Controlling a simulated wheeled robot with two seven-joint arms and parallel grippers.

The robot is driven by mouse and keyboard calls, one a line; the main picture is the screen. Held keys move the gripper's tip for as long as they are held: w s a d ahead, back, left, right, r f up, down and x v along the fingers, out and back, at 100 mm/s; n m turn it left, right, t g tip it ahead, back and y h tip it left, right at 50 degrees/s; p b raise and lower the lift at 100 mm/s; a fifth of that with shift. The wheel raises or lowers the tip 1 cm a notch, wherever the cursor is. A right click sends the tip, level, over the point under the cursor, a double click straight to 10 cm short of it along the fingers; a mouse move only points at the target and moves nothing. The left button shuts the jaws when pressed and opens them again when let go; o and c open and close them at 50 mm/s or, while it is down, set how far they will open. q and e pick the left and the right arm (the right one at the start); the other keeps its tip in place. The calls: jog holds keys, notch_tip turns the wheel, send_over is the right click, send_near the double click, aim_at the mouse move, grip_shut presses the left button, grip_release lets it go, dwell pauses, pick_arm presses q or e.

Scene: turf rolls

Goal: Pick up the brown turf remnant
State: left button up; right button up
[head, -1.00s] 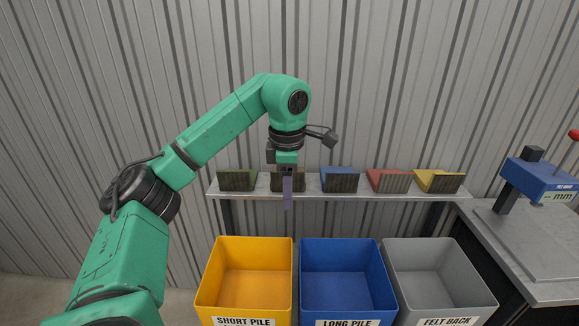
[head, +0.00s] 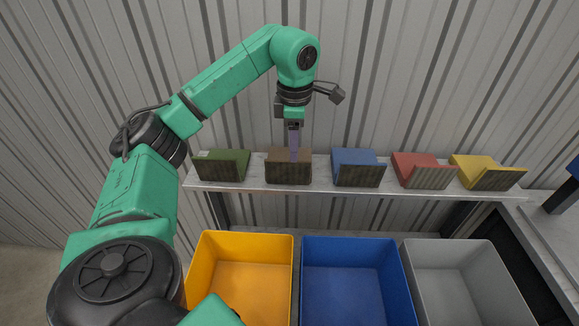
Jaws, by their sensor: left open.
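The brown turf remnant (head: 289,174) is a folded brown piece on the grey shelf, second from the left, with a dark ribbed front face. My left gripper (head: 294,155) points down at it from above, its purple fingers overlapping the back part of the remnant in the picture. It is open; whether the fingers touch or straddle the piece cannot be told from this angle. My right gripper is out of view.
On the shelf (head: 320,188), a green remnant (head: 222,165) is to the left; blue (head: 358,168), red (head: 422,170) and yellow (head: 487,172) ones are to the right. Yellow (head: 240,242), blue (head: 352,248) and grey (head: 455,250) bins stand below. A bench (head: 545,230) is at right.

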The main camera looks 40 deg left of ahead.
pick_arm(q)
jog(key=f, duration=0.3)
jog(key=shift+w+a, duration=0.4)
jog(key=p, duration=0.2)
send_over(293, 184)
notch_tip(293, 184, down, 5)
jog(key=shift+s+r, duration=0.1)
jog(key=shift+f, duration=0.2)
jog(key=shift+a, duration=0.1)
grip_shut()
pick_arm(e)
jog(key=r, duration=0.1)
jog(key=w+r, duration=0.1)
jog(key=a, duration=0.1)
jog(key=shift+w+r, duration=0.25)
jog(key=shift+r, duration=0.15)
